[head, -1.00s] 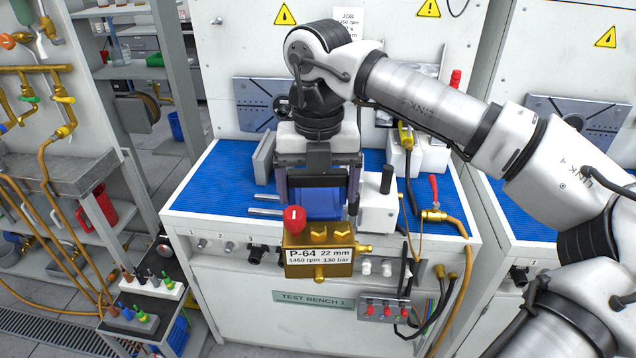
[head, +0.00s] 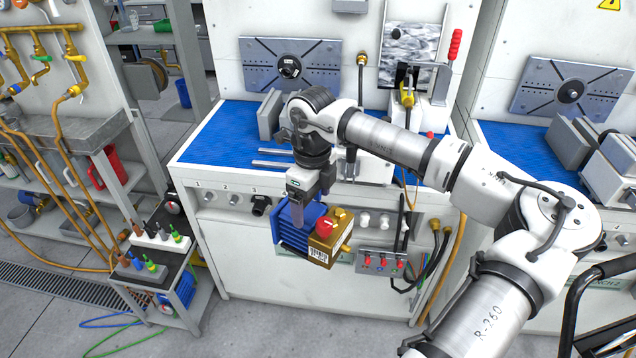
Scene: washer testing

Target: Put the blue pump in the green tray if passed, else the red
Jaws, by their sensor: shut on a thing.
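My gripper (head: 308,205) is shut on the blue pump (head: 289,232) and holds it in the air in front of the test bench. The pump has a ribbed blue body and a brass block (head: 322,246) with a red cap on the right. A small barcode label shows on the brass block. The fingers hide part of the blue body. I see neither a green nor a red tray, and I cannot read any test result.
The bench (head: 222,143) behind has a blue mat, metal rods, fittings and a row of ports on its front. A second bench (head: 520,140) is at right. The floor below the pump is clear.

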